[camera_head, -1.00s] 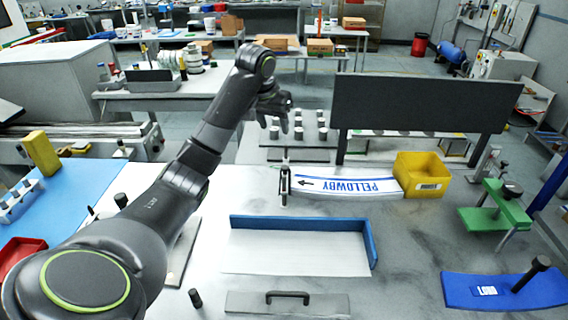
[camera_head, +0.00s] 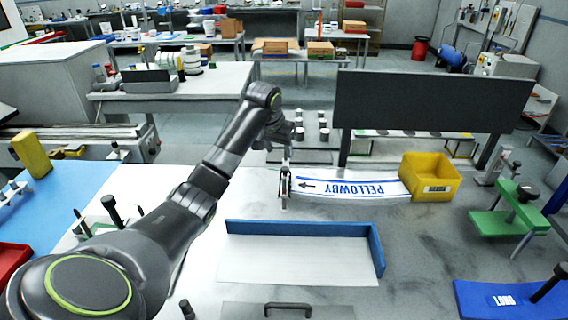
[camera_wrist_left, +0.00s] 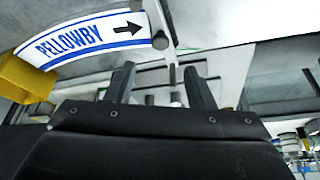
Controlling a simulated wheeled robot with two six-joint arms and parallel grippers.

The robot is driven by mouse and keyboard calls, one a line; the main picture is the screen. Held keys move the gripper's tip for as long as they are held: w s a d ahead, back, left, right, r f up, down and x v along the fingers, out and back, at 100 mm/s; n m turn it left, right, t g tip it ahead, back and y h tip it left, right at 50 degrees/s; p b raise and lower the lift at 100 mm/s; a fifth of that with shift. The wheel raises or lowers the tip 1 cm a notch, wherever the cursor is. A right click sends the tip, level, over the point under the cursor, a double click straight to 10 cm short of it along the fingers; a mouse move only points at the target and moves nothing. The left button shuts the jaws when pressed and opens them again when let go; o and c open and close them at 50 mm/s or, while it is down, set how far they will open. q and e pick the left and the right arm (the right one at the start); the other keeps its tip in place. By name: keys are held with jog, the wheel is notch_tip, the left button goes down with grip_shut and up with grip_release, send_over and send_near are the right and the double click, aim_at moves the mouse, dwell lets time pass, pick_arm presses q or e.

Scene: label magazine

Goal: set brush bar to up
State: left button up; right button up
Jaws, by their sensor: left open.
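A white label strip marked PELLOWBY (camera_head: 350,188) lies curved on the worktop, with a small upright fitting (camera_head: 285,190) at its left end. I cannot tell surely which part is the brush bar; this narrow fitting may be it. My left gripper (camera_head: 285,146) is open, just above and behind the fitting. In the left wrist view, the two dark fingers (camera_wrist_left: 160,84) stand apart, with a thin grey part and a small pale tip showing between them. The label strip (camera_wrist_left: 85,38) shows beyond them at upper left. Contact is unclear. My right gripper is not in view.
A yellow bin (camera_head: 430,182) stands at the label's right end, before a dark upright panel (camera_head: 430,103). A blue-walled tray (camera_head: 300,229) lies in front. A green stand (camera_head: 500,223) and a blue plate (camera_head: 490,300) are at right.

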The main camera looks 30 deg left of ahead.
aim_at(285, 168)
pick_arm(q)
jog(key=p+x, duration=0.1)
jog(key=x, duration=0.8)
jog(key=shift+w+f, duration=0.15)
jog(key=shift+f, duration=0.2)
grip_shut()
